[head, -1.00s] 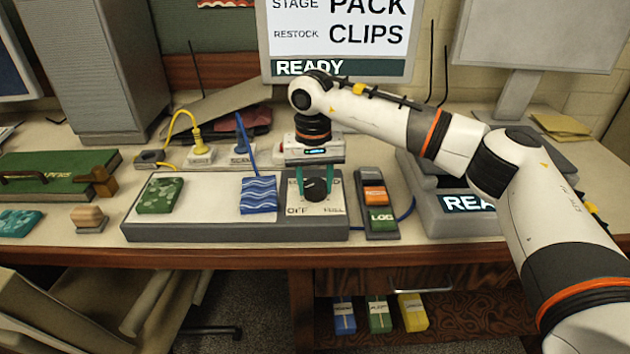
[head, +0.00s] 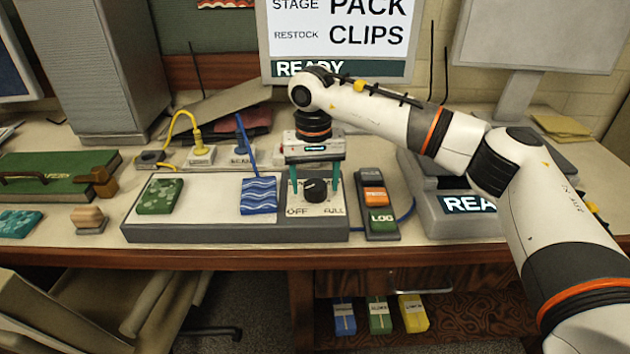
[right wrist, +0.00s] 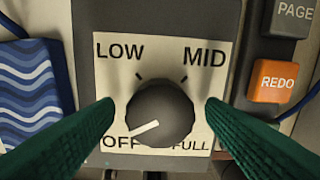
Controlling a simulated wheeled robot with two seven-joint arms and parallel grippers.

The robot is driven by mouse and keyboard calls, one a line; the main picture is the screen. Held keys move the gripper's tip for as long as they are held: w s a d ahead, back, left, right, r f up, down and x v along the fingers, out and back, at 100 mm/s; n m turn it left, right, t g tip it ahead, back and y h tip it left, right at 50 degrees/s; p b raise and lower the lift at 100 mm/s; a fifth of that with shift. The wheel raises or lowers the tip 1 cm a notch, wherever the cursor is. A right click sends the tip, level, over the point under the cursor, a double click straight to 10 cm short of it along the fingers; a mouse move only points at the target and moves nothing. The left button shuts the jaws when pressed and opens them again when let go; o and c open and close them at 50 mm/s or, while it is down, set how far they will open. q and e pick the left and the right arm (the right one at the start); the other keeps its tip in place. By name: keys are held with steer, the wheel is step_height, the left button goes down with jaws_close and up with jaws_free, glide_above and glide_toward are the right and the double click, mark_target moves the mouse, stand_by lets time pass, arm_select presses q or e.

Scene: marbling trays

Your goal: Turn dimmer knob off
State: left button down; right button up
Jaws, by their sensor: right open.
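The dimmer knob (head: 315,190) is a round dark knob on a white label plate on the grey panel (head: 230,234). In the right wrist view the knob (right wrist: 160,112) has a white pointer line aimed down-left at OFF; LOW, MID and FULL are printed around it. My right gripper (head: 315,186) is open, pointing down over the knob. Its green fingers stand on either side of the knob, and in the right wrist view a gap shows between each finger and the knob. My left gripper is out of view.
A blue wavy-patterned block (head: 259,196) lies left of the knob and a green patterned block (head: 160,196) farther left. To the right is a button strip with an orange REDO button (right wrist: 276,82) and a green LOG button (head: 381,216). A monitor (head: 340,40) stands behind.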

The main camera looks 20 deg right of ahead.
mark_target(314, 184)
step_height(314, 184, up, 11)
steer(key=shift+a+r, duration=0.15)
steer(key=shift+r, duration=0.05)
stand_by(0.4)
